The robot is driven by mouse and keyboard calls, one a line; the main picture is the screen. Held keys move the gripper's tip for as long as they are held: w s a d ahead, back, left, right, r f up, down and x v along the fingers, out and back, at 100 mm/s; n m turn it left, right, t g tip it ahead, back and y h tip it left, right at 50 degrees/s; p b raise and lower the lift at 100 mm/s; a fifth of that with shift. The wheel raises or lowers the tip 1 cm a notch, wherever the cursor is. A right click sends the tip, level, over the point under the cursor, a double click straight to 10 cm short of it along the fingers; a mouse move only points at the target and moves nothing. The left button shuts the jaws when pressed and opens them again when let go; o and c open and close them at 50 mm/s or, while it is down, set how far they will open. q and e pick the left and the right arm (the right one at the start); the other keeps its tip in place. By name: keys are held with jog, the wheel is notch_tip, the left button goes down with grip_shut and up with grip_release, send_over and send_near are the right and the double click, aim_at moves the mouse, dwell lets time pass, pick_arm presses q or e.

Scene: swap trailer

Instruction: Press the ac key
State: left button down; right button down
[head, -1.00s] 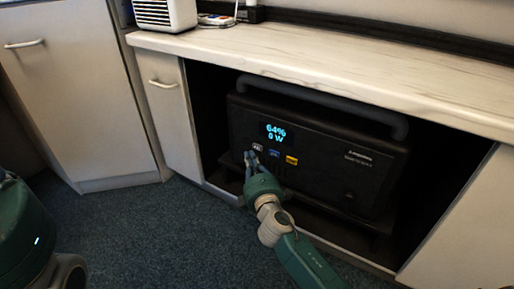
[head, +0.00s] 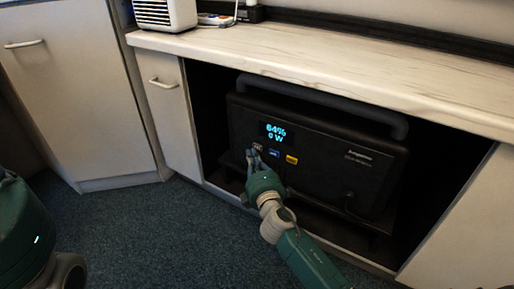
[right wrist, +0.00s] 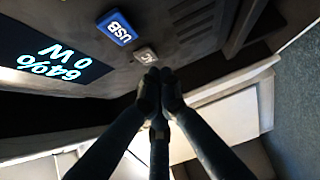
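The black power station (head: 325,155) stands in the open cupboard bay, its screen (head: 275,132) reading 64% and 0 W. The pale grey AC key (head: 258,146) sits below the screen, partly hidden by my fingers. It shows clearly in the right wrist view (right wrist: 146,55), beside the blue USB key (right wrist: 117,27). My right gripper (head: 252,155) is at the panel, just below the AC key. In the right wrist view its fingertips (right wrist: 160,76) are together and empty, very close to the key's edge. I cannot tell whether they touch it.
A yellow key (head: 291,160) is to the right of the blue one. The worktop (head: 330,50) overhangs the bay, with a white appliance (head: 165,14) on it. Cupboard doors (head: 75,85) flank the left. The carpet (head: 150,230) in front is clear.

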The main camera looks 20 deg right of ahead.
dwell(0.7)
jog(key=shift+w+d, duration=0.25)
jog(key=shift+d, duration=0.1)
jog(key=shift+w+d, duration=0.25)
jog(key=shift+d, duration=0.05)
dwell(0.6)
jog(key=shift+s+a, duration=0.5)
jog(key=shift+a, duration=0.15)
dwell(0.3)
jog(key=s+a, duration=0.1)
jog(key=a, duration=0.1)
jog(key=s+a, duration=0.2)
dwell(0.4)
dwell(0.5)
